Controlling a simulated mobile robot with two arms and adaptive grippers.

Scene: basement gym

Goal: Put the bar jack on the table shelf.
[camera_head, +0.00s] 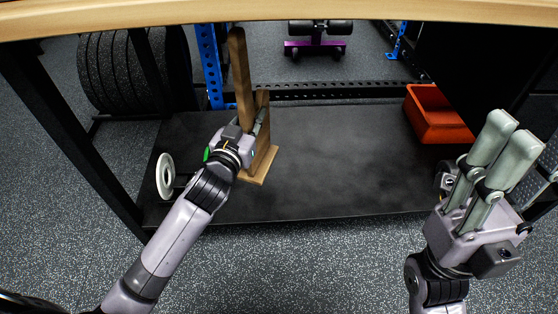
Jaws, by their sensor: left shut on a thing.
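The bar jack (240,75) is a wooden piece with a tall upright, a shorter upright beside it and a flat foot (257,178). It stands roughly upright at the left part of the black lower shelf (330,160) of the table. My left gripper (258,128) is shut on the bar jack from the left, low on its uprights. The gripper hides part of the jack, and I cannot tell if the foot rests fully on the shelf. My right gripper (515,133) is at the right, in front of the shelf, with nothing seen between its fingers.
An orange bin (437,115) stands at the shelf's right end. A white disc (165,176) is at its left front. The wooden tabletop (300,10) spans above, with a black leg (75,140) at left. The middle of the shelf is clear.

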